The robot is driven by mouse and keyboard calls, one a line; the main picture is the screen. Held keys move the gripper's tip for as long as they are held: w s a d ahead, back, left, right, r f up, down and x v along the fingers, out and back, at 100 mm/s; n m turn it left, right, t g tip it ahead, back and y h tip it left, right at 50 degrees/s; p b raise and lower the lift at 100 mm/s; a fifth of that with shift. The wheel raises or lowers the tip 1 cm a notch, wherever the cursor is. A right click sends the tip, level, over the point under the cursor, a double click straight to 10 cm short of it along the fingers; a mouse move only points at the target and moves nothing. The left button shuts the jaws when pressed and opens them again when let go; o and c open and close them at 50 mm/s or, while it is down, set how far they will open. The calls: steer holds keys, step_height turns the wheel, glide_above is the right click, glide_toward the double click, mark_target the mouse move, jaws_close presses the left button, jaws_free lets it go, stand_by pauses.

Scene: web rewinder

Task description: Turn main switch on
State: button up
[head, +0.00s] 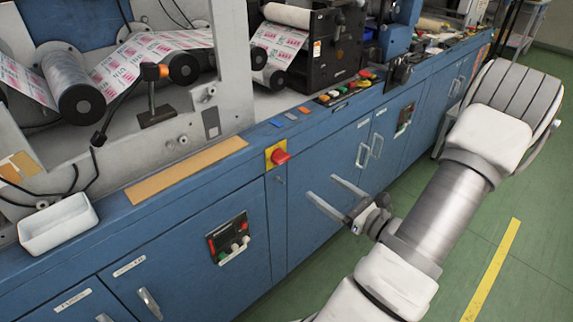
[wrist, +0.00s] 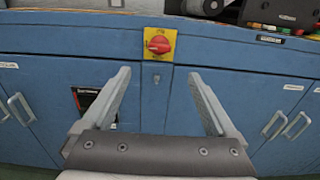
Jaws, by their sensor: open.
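The main switch (head: 280,156) is a red rotary knob on a yellow plate, set on the front upper edge of the blue cabinet. In the wrist view the red knob (wrist: 159,44) sits at the top middle, its grip bar looking roughly horizontal. The plate's lettering is too small to read. My gripper (head: 328,194) is open and empty, in front of the cabinet, lower and to the right of the switch in the head view. In the wrist view my gripper (wrist: 158,76) has its two fingers wide apart, with the switch above and between their tips, not touching.
A small control panel (head: 229,237) with a red button and pale knobs is on the cabinet front at left. Door handles (head: 369,148) stick out to the right. A white tray (head: 58,223) lies on the ledge. Green floor (head: 450,225) is clear at right.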

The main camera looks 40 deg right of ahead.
mark_target(285, 161)
steer(key=w+b, duration=0.1)
steer(key=w, duration=0.4)
steer(key=w+b, duration=0.1)
steer(key=w, duration=0.3)
steer(key=w+a, duration=0.1)
steer(key=w, duration=0.4)
steer(key=shift+w+a+b, duration=0.1)
steer(key=shift+w+b, duration=0.25)
steer(key=shift+b, duration=0.05)
steer(key=c, duration=1.4)
steer(key=shift+o, duration=0.2)
